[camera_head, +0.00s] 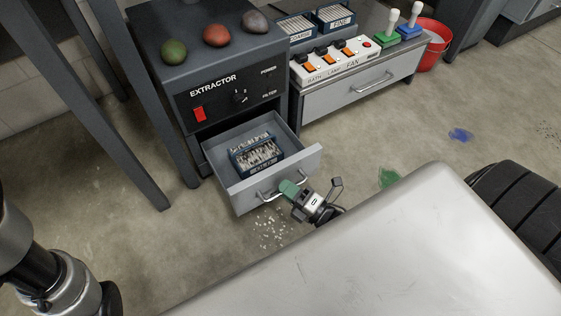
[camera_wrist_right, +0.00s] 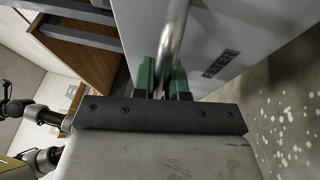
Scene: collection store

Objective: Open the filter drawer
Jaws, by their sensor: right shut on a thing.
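The filter drawer (camera_head: 275,178) of the dark extractor unit (camera_head: 214,92) stands pulled out, its inside visible. A blue-framed filter cartridge (camera_head: 256,153) lies inside it. My right gripper (camera_head: 290,189) has green fingertips and is shut on the drawer's metal handle (camera_head: 268,198). In the right wrist view the handle bar (camera_wrist_right: 174,35) runs between the two green fingers (camera_wrist_right: 162,75), beside the grey drawer front (camera_wrist_right: 225,35). Only links of my left arm show at the lower left of the head view; its gripper is out of view.
Several coloured stones, including a red one (camera_head: 216,35), rest on the extractor. Pale debris (camera_head: 275,231) and green powder (camera_head: 389,178) lie on the floor.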

